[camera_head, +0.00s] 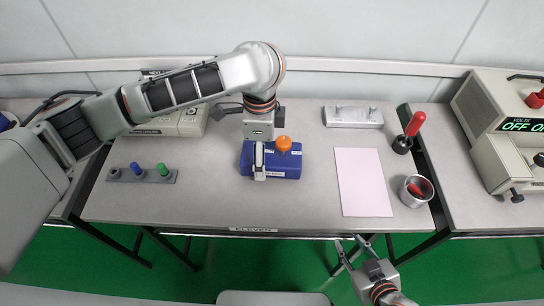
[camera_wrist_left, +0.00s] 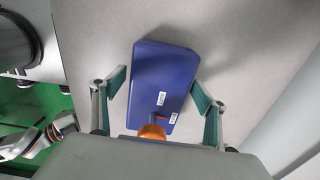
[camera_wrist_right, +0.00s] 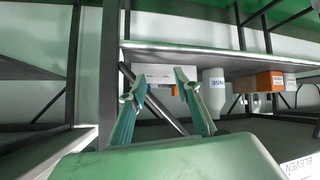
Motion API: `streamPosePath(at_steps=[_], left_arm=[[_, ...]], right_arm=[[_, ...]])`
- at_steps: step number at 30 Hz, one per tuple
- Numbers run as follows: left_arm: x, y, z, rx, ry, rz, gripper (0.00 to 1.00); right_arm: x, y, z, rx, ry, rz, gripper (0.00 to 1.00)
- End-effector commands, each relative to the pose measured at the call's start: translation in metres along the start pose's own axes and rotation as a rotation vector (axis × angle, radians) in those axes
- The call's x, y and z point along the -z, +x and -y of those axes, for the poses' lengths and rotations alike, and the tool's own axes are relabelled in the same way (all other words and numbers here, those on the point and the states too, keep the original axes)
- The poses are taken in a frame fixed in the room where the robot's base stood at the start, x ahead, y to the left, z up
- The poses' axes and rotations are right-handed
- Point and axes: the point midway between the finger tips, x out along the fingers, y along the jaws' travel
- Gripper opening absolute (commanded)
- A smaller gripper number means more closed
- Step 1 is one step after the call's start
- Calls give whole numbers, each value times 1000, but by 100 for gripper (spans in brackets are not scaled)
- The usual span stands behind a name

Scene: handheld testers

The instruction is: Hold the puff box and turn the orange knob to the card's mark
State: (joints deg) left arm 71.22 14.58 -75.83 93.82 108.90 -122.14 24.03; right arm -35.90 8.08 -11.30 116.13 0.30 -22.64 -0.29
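The blue puff box (camera_head: 246,158) lies on the middle of the table, its orange knob (camera_head: 284,143) on top at the right. In the left wrist view the box (camera_wrist_left: 160,75) lies between the open fingers of my left gripper (camera_wrist_left: 158,88), with a gap at its left side and the right finger close to its edge. The knob (camera_wrist_left: 152,131) is partly hidden there. A pink card (camera_head: 362,182) lies right of the box; I can make out no mark on it. My right gripper (camera_head: 350,241) is open and empty in front of the table edge.
A grey rack (camera_head: 125,175) with blue and green pegs lies at left. A metal block (camera_head: 353,116), a red-handled tool (camera_head: 414,124) and a metal cup (camera_head: 408,198) stand around the card. A power supply (camera_head: 490,115) occupies the right table.

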Motion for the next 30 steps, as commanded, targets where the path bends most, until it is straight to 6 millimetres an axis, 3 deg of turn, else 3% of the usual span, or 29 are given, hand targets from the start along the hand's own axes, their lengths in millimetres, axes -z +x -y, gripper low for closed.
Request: streamPosePath(at_steps=[1, 3, 14, 16, 19, 23, 30], left_arm=[[0, 0, 0, 0, 0, 0, 55], [0, 0, 0, 0, 0, 0, 38], [0, 0, 0, 0, 0, 0, 38], [0, 0, 0, 0, 0, 0, 38], [0, 0, 0, 0, 0, 0, 38], [0, 0, 0, 0, 0, 0, 38], [0, 0, 0, 0, 0, 0, 38]], right_arm=[[0, 0, 0, 0, 0, 0, 32], [0, 0, 0, 0, 0, 0, 32], [0, 0, 0, 0, 0, 0, 32], [0, 0, 0, 0, -1, 0, 42], [2, 0, 5, 10, -34, -1, 42], [10, 0, 28, 52, -200, -6, 42], [23, -18, 100, 151, -831, -62, 42]])
